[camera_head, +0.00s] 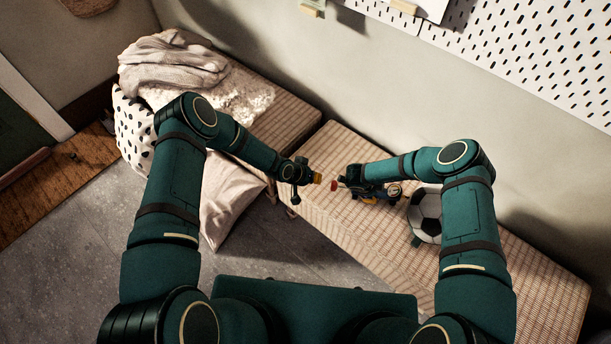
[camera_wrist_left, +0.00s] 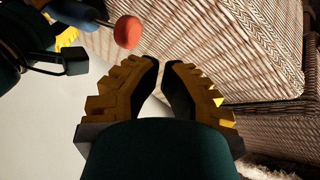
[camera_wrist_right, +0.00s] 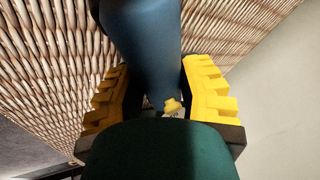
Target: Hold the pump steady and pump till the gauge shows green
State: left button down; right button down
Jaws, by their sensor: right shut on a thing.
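The blue pump (camera_head: 369,200) is on the wicker bench, with its round gauge (camera_head: 395,190) beside the football; the gauge's reading is too small to tell. My right gripper (camera_head: 350,183) is shut on the pump's blue body, which fills the space between its fingers in the right wrist view (camera_wrist_right: 150,50). The red ball-shaped handle knob (camera_head: 333,185) sticks out toward the left on a metal rod. It also shows in the left wrist view (camera_wrist_left: 128,32). My left gripper (camera_head: 317,178) is empty, slightly open, left of the knob and apart from it.
A football (camera_head: 426,216) sits right of the pump on the bench (camera_head: 510,270). Blankets (camera_head: 175,65) and a pale cushion (camera_head: 225,195) are at the left bench. A wall with a pegboard (camera_head: 530,50) rises behind. Bare bench lies in front of the pump.

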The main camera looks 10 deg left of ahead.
pick_arm(q)
jog(key=v, duration=0.5)
